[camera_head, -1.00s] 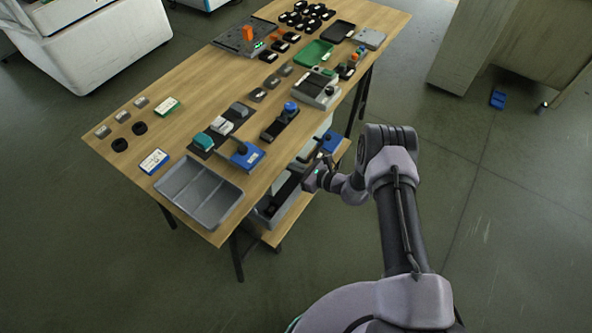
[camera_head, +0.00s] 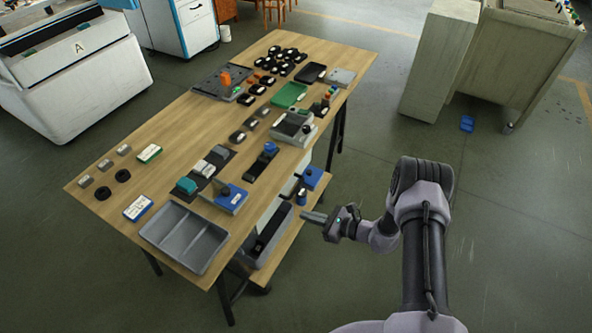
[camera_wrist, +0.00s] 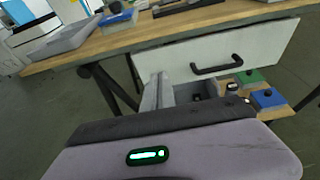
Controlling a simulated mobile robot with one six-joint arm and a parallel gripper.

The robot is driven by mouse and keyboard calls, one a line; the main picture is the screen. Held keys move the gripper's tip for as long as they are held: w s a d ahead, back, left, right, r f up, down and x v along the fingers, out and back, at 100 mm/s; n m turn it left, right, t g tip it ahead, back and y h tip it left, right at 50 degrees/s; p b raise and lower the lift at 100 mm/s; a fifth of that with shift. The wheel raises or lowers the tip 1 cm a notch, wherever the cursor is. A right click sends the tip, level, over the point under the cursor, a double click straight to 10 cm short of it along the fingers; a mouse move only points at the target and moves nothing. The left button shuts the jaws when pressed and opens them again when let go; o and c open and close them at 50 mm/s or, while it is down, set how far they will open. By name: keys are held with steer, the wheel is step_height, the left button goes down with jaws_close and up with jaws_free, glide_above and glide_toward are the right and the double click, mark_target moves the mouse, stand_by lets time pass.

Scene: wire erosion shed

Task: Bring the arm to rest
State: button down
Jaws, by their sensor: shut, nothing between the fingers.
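My arm rises from the bottom right of the head view and bends down to the left. My gripper (camera_head: 306,216) is shut and empty. It points left, beside the right side of the wooden table (camera_head: 160,135) and close to the lower shelf (camera_head: 287,250).
A grey divided tray (camera_head: 184,238) sits at the table's near end, with fixtures and black parts farther along. A blue block (camera_head: 312,178) and a grey bin (camera_head: 265,240) are near my gripper. A cabinet (camera_head: 440,60) stands at the back right.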

steer(key=s+a+r+n+g, duration=0.1)
steer(key=s+r+n+g, duration=0.15)
steer(key=r, duration=0.65)
steer(key=s+a+r+n+g+h, duration=0.1)
steer(key=r+n, duration=0.3)
steer(key=r, duration=0.5)
steer(key=s+a+r+n+g, duration=0.15)
steer(key=r+n, duration=0.25)
steer(key=r, duration=0.5)
steer(key=s+d+r+n+t+h, duration=0.1)
steer(key=s+d+r+n+h, duration=0.2)
steer(key=s, duration=0.4)
steer(key=s+d+r+n+t+h, duration=0.1)
steer(key=s+d+r+n+h, duration=0.2)
steer(key=s+r, duration=0.3)
steer(key=s+d+r+n+t+h, duration=0.1)
steer(key=s+d+r+n+h, duration=0.2)
steer(key=s, duration=0.6)
step_height(320, 180, up, 2)
steer(key=shift+s+r+t+h+b, duration=0.2)
steer(key=shift+s+t+h+b, duration=0.15)
steer(key=shift+t+b, duration=0.1)
